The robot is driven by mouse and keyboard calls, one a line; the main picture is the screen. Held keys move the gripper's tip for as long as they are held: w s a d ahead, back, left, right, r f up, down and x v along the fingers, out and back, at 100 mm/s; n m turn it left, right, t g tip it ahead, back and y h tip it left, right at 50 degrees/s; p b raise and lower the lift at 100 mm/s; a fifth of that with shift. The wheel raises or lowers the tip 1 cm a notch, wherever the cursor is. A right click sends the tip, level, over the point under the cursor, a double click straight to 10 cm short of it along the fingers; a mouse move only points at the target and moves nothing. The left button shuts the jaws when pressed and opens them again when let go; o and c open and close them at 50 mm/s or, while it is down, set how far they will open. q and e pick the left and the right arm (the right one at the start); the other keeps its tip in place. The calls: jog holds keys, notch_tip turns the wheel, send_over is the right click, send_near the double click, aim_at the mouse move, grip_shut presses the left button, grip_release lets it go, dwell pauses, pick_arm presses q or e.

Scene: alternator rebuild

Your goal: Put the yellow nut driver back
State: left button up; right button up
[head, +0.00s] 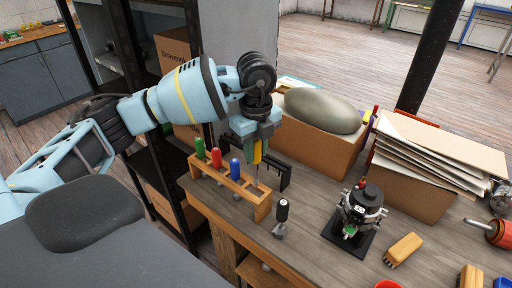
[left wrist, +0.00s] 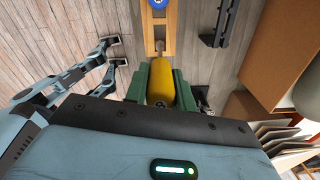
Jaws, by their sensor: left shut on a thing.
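My left gripper (head: 256,150) is shut on the yellow nut driver (head: 257,156) and holds it upright, shaft down, over the right end of the wooden rack (head: 235,187). In the left wrist view the yellow handle (left wrist: 166,76) sits between the green fingers. The rack holds a green-handled driver (head: 200,148), a red-handled driver (head: 216,157) and a blue-handled driver (head: 235,168). I cannot tell whether the yellow driver's shaft tip is in a hole of the rack. My right gripper is not in view.
A black stand (head: 285,176) is close behind the rack. A black-handled tool (head: 282,212) stands to its right. An alternator assembly (head: 361,208) on a black base and a wooden brush (head: 403,249) are farther right. A cardboard box (head: 318,148) is behind.

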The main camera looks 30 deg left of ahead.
aim_at(256, 183)
pick_arm(q)
jog(key=shift+f, duration=1.6)
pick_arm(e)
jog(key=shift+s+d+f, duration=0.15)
pick_arm(q)
jog(key=shift+f, duration=0.2)
jog(key=shift+f, duration=1.55)
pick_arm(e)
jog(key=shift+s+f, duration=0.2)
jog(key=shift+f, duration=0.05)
pick_arm(q)
jog(key=shift+f, duration=0.1)
jog(key=shift+f+b, duration=0.45)
jog(key=shift+f, duration=1.25)
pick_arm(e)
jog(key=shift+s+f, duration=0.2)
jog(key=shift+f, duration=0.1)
